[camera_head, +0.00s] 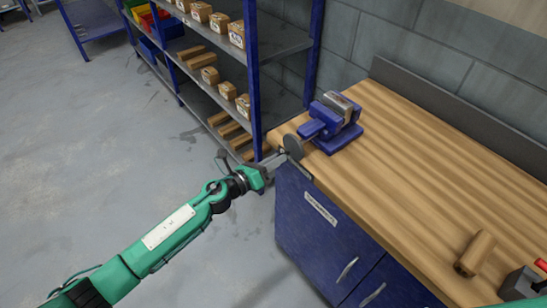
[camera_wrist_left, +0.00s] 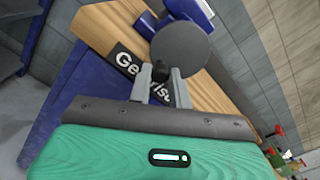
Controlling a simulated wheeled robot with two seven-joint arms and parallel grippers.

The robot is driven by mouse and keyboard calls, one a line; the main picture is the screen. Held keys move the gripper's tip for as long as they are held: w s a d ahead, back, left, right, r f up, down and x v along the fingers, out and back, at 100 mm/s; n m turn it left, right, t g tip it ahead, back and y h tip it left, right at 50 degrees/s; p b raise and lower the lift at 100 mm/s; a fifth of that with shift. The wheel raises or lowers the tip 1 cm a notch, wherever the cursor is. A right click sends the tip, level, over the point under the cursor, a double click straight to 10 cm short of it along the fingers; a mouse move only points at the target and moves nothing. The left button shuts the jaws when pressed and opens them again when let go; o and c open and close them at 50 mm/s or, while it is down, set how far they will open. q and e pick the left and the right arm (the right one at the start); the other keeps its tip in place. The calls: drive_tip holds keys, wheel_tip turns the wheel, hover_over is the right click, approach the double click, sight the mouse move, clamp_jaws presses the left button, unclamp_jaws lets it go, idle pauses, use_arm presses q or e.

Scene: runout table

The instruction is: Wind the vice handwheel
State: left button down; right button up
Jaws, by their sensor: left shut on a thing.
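The blue vice (camera_head: 338,122) is mounted on the near left corner of the wooden bench. Its round grey handwheel (camera_head: 293,147) faces the left edge, and it shows as a grey disc in the left wrist view (camera_wrist_left: 182,48). My left gripper (camera_head: 281,158) reaches in from the left at the handwheel. In the left wrist view its two fingers (camera_wrist_left: 162,82) are closed on a small dark knob (camera_wrist_left: 160,71) at the rim of the disc. The knob is mostly hidden between the fingertips. My right gripper is not seen.
The wooden bench top (camera_head: 430,150) is mostly clear. A wooden block (camera_head: 475,253) and a dark grey item (camera_head: 520,283) lie at its near right. A blue shelf rack (camera_head: 252,70) with boxes stands behind the vice. Blue cabinets (camera_head: 315,225) are below the bench.

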use_arm(q)
drive_tip(key=shift+s+d+f+n, duration=0.1)
drive_tip(key=shift+s+n, duration=0.05)
drive_tip(key=shift+n, duration=0.75)
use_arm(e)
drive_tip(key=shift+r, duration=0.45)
use_arm(q)
drive_tip(key=n+p, duration=0.2)
drive_tip(key=shift+s+d+n, duration=0.2)
drive_tip(key=shift+s+n, duration=0.1)
drive_tip(key=shift+d+n, duration=0.1)
drive_tip(key=shift+n, duration=0.4)
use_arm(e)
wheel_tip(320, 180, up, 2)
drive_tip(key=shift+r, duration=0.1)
use_arm(q)
drive_tip(key=shift+s, duration=0.1)
